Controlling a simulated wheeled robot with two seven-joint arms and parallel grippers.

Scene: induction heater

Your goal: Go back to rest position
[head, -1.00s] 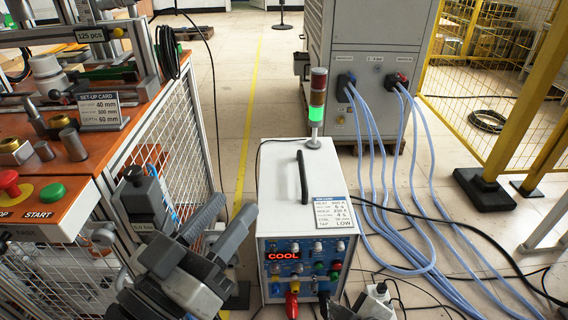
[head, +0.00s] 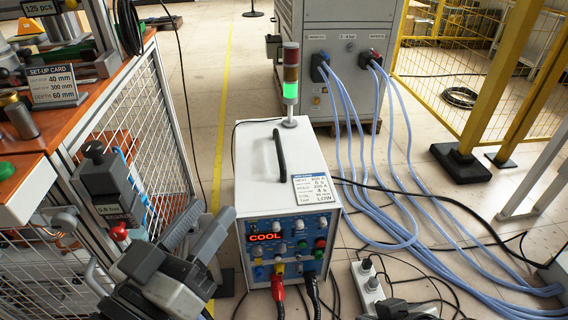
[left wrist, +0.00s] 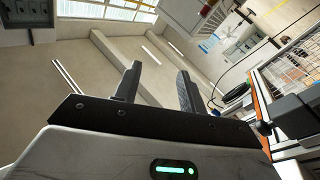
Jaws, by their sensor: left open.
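My left gripper (head: 207,220) is in the lower left of the head view, in front of the left side of the white induction heater box. Its two grey fingers are apart with nothing between them. In the left wrist view the open fingers (left wrist: 157,78) point at empty room, with floor and wall behind. The heater box (head: 262,165) stands upright on the floor with a black handle on top. Its red display (head: 265,237) reads COOL and its signal tower (head: 290,88) shows green.
An orange-topped workbench (head: 80,115) with mesh sides stands close on the left. Blue hoses (head: 352,150) run from a grey cabinet (head: 330,30) across the floor on the right. A power strip (head: 368,285) lies at the front right. A yellow fence (head: 490,95) stands at the back right.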

